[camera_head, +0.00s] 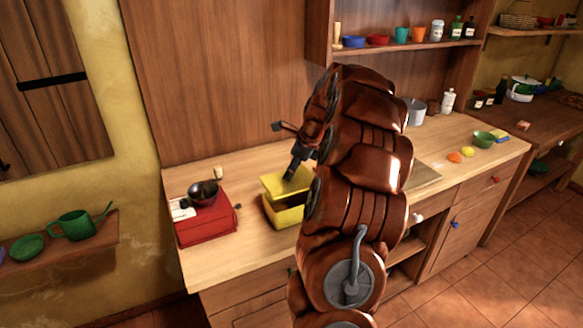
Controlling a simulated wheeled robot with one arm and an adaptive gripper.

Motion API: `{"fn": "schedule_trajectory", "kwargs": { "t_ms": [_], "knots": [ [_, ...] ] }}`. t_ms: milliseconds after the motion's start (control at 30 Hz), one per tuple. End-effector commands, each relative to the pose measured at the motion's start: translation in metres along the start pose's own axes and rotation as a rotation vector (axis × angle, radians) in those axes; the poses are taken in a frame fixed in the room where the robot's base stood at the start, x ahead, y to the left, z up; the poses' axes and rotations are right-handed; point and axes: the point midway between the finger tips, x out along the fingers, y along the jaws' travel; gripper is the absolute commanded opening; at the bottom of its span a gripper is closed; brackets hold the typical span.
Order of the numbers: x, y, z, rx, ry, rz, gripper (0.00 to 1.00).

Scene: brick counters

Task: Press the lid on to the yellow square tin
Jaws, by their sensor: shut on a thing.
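The yellow square tin (289,218) stands on the wooden counter left of the middle of the picture, partly hidden on its right by my arm. Its yellow lid (273,184) is over the tin, with a dark gap visible between lid and tin at the left. My gripper (290,174) reaches down from my arm and is shut on the lid. The fingertips are small and dark here, and the right side of the lid is hidden behind my arm.
A red box-shaped grinder (207,226) with a metal bowl stands left of the tin. A grey pot (415,111), a green bowl (484,139) and small coloured items are further right. Bare counter (246,247) lies between grinder and tin.

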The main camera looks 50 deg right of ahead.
Motion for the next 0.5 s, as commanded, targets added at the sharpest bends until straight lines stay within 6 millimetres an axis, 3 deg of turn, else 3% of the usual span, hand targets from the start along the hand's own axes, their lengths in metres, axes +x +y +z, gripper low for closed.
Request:
{"fn": "schedule_trajectory", "kwargs": {
  "t_ms": [500],
  "knots": [
    [0.037, 0.0, -0.016, 0.001, 0.0, 0.001, 0.0]
  ]
}}
